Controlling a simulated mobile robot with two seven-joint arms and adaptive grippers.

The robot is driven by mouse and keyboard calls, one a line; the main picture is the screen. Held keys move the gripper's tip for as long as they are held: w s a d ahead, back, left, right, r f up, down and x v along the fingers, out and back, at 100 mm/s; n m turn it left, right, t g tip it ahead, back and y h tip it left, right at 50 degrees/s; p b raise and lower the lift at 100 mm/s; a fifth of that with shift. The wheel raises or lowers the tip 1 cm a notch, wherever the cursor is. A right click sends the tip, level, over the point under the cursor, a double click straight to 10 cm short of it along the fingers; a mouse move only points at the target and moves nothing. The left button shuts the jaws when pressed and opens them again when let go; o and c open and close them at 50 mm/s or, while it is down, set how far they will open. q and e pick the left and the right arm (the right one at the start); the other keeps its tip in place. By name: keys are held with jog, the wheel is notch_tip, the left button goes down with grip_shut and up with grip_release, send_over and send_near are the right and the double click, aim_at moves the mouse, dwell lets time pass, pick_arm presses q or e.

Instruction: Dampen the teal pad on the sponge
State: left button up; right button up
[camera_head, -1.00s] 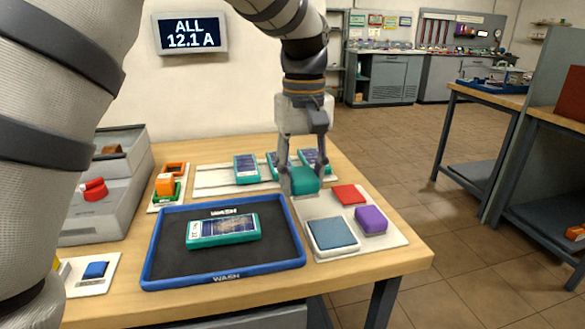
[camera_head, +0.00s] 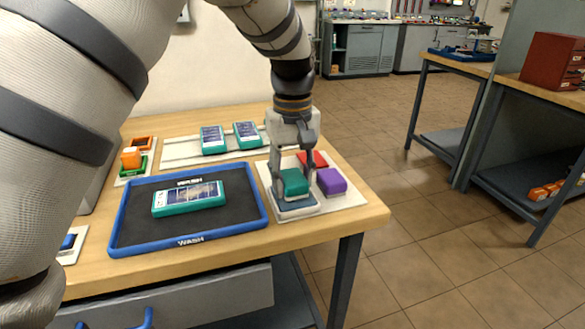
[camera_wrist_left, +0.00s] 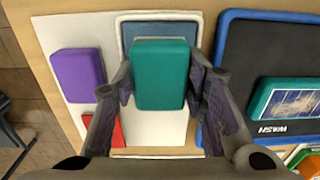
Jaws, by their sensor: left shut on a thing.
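My left gripper (camera_head: 294,176) points down over the white board at the table's right and is shut on the teal pad (camera_head: 294,184). In the left wrist view the teal pad (camera_wrist_left: 160,75) sits between the two fingers. The sponge (camera_head: 296,207) is a blue-grey square with a pale rim, directly under the pad. It shows beyond the pad in the left wrist view (camera_wrist_left: 160,28). The pad hides part of the sponge, and I cannot tell whether they touch. My right gripper is not in view.
A purple pad (camera_head: 331,181) and a red pad (camera_head: 313,159) lie close beside the gripper on the same board (camera_head: 344,201). The blue-rimmed wash tray (camera_head: 262,205) to the left holds a teal-cased module (camera_head: 189,198). More modules (camera_head: 247,134) stand on a rack behind.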

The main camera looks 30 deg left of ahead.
aim_at(292, 177)
pick_arm(q)
jog(key=shift+f, duration=0.6)
dwell(1.6)
jog(key=shift+r, duration=3.6)
jog(key=shift+f, duration=0.1)
